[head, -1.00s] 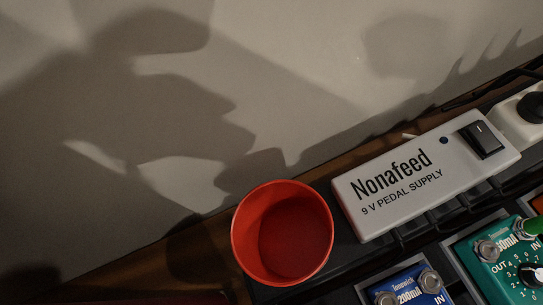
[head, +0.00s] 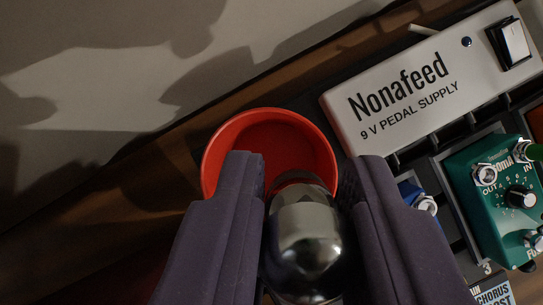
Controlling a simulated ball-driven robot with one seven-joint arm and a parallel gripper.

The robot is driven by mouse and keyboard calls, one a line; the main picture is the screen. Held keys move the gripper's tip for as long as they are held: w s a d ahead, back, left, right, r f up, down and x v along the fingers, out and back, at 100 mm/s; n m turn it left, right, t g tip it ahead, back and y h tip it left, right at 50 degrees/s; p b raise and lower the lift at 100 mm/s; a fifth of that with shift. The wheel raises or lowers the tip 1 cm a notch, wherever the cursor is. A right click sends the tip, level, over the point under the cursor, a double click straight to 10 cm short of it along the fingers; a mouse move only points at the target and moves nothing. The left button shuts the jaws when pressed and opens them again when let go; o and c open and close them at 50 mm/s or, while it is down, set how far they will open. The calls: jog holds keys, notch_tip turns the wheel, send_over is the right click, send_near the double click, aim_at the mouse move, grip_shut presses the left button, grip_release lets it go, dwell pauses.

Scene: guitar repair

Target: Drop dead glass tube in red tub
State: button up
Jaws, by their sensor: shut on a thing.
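The red tub (head: 217,140) stands open in the middle of the head view, beside the white pedal supply. My gripper (head: 308,175) has two dark purple fingers coming up from the bottom edge. It is shut on the glass tube (head: 305,240), a shiny, dark silvery piece with a rounded end. The tube's far end overlaps the near part of the tub's mouth in the picture. I cannot tell its height above the rim. The fingers and tube hide the tub's near side.
The white Nonafeed pedal supply (head: 430,85) lies just right of the tub. A green pedal (head: 495,200) and a partly hidden blue pedal (head: 425,201) sit on the dark board at right. The grey wall (head: 270,40) rises behind the brown wooden strip.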

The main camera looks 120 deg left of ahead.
jog(key=shift+f+b, duration=0.85)
jog(key=shift+f, duration=0.65)
jog(key=o, duration=0.9)
jog(key=shift+r, duration=0.1)
